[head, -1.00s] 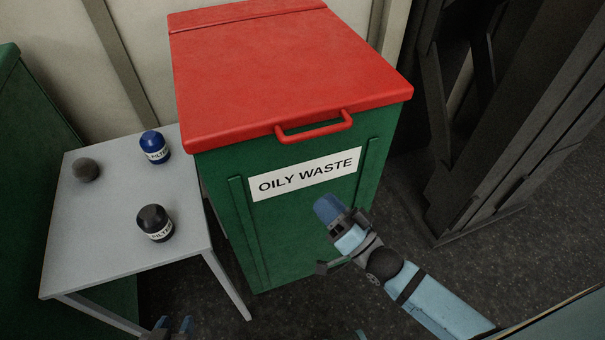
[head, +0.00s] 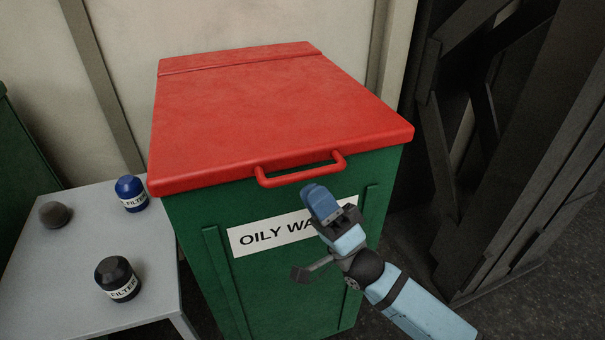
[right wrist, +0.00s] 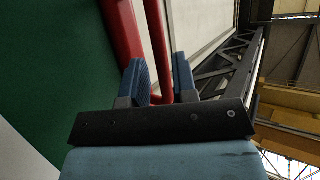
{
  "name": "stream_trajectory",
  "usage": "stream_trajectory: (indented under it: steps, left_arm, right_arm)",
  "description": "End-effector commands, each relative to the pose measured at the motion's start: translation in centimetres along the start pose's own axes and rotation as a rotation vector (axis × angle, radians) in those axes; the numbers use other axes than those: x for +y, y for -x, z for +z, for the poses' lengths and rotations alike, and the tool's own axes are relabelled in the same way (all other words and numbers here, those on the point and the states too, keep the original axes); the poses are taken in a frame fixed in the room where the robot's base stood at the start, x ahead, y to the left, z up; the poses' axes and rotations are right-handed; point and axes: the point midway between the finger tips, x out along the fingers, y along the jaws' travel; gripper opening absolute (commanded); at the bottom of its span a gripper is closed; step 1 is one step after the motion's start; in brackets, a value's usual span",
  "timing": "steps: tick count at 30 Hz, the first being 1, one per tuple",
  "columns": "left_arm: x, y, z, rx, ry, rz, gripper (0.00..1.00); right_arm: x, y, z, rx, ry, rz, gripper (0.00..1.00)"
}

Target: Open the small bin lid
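The green bin (head: 285,285) with the white "OILY WASTE" label stands in the middle of the head view. Its red lid (head: 270,110) is shut. A red bar handle (head: 300,175) sticks out from the lid's front edge. My right gripper (head: 322,203) is just below the handle's right part in the head view and covers part of the label. In the right wrist view its two blue fingers (right wrist: 161,78) are apart, and the red handle bar (right wrist: 158,40) shows in line with the gap between them. I cannot tell whether they touch it. My left gripper is not in view.
A grey table (head: 60,300) at the left holds a blue filter (head: 131,194), a black filter (head: 117,279) and a dark round object (head: 54,215). A dark metal frame (head: 480,150) stands at the right. A pale wall is behind the bin.

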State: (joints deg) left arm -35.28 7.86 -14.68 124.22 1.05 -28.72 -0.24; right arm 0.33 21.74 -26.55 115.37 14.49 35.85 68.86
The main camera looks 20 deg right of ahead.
Motion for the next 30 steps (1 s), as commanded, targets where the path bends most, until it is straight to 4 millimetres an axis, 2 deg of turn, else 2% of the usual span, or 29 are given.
stream_trajectory:
  steps: [3, 7, 12, 19, 20, 23, 30]
  left_arm:
    - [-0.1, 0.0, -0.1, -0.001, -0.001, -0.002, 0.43]
    - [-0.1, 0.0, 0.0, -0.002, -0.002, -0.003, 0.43]
    - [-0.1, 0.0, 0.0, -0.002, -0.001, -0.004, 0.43]
    - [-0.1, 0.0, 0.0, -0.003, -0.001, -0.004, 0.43]
    - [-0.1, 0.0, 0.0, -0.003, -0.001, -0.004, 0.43]
    - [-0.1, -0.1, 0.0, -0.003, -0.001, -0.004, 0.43]
    - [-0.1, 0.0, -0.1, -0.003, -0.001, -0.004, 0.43]
  right_arm:
    - [-0.1, -2.2, 0.0, 0.002, 0.001, -0.003, 0.26]
    - [0.0, -3.6, 0.0, 0.001, 0.001, -0.001, 0.26]
    - [0.0, -4.4, 0.0, 0.000, 0.000, 0.001, 0.26]
    - [0.0, -4.4, 0.0, 0.000, 0.001, 0.002, 0.26]
    - [0.0, -4.4, 0.0, 0.000, 0.001, 0.002, 0.24]
    - [0.0, -4.4, 0.0, 0.000, 0.001, 0.002, 0.01]
    - [-0.1, -4.5, -0.1, 0.000, 0.000, 0.003, 0.00]
